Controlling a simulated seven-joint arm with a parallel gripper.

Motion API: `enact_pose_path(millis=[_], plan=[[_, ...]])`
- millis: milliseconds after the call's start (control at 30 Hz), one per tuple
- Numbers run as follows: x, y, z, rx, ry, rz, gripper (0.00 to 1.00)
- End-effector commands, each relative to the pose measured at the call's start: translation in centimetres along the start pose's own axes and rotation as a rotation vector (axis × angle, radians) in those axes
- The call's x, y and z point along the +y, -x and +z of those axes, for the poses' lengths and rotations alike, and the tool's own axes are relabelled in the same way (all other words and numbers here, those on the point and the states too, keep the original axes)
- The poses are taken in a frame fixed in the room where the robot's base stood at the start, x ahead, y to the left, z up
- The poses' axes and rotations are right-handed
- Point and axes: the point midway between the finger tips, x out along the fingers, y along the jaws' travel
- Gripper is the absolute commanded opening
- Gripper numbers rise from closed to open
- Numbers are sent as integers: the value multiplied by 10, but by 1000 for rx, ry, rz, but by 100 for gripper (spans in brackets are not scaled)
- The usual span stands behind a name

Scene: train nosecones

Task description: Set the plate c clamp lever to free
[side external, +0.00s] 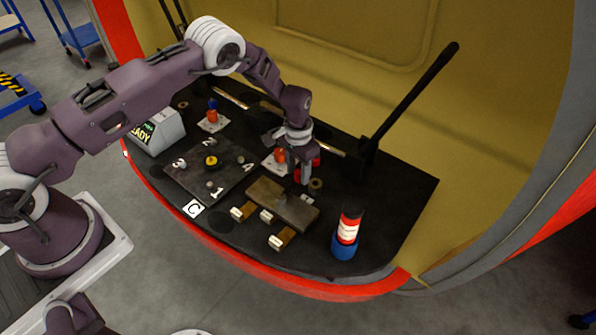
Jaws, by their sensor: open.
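The dark square plate (188,178) lies on the black bench top, with a white card marked C (193,209) by its front corner and number labels around it. A yellow knob (211,161) stands near the middle of the plate. I cannot make out which part is the clamp lever or its setting. An orange-red upright piece on a white base (212,117) stands behind the plate. A similar orange-red piece (280,157) is right of the plate, close beside my gripper. My gripper (303,179) points down, open, low over the bench; its fingertips are small and partly unclear.
A brownish metal block (283,205) lies in front of my gripper, with several small brass-and-white pieces before it. A red-white-blue cylinder (347,234) stands at right front. A long black lever (410,105) rises behind at right. A READY display box (158,131) stands at left.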

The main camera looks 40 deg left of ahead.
Motion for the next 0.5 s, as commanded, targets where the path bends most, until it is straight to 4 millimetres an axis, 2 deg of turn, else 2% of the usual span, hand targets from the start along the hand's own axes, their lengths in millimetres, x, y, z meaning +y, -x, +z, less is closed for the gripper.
enact_pose_path(millis=[267, 367, 500], plan=[[0, -5, 0, 0, 0, 0, 42], [0, -5, 0, 0, 0, 0, 26], [0, -5, 0, 0, 0, 0, 0]])
